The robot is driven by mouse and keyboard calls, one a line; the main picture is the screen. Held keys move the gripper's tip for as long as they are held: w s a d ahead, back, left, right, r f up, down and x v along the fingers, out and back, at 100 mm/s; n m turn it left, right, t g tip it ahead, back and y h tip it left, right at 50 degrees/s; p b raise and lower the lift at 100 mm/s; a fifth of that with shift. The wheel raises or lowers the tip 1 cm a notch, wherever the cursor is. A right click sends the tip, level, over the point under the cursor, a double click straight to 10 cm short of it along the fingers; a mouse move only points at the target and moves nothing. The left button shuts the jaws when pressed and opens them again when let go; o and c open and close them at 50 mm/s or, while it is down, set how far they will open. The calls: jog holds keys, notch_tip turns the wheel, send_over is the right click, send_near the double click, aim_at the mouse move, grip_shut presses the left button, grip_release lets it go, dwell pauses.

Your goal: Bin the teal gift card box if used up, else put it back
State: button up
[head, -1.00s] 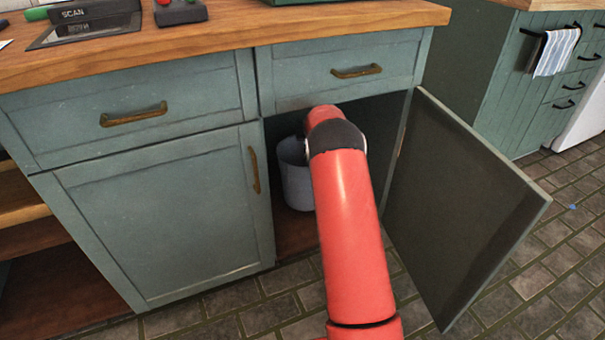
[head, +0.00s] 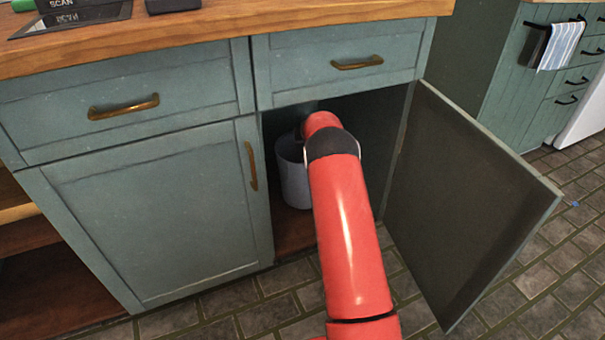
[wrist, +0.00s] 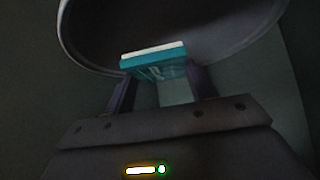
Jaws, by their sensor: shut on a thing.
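In the wrist view my gripper (wrist: 160,88) is shut on the teal gift card box (wrist: 155,70), which has a pale top edge. The box is over the opening of a round bin, whose rim (wrist: 66,38) curves around it. In the head view the grey-blue bin (head: 294,180) stands inside the open cupboard. My red arm reaches into the cupboard, and hides my gripper and the box there. The inside of the bin is dark, and I cannot see what it holds.
The cupboard door (head: 465,205) stands open on the right. The closed left door (head: 150,215) and the drawers above bound the opening. The wooden counter (head: 250,38) carries a scan device (head: 75,15) at the left. Tiled floor lies in front.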

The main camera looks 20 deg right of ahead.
jog(key=shift+f, duration=0.2)
jog(key=o, duration=1)
jog(key=shift+s, duration=0.1)
jog(key=shift+o, duration=0.2)
jog(key=v, duration=0.7)
jog(key=shift+s+a+r, duration=0.2)
jog(key=shift+s+r, duration=0.05)
jog(key=shift+s, duration=0.1)
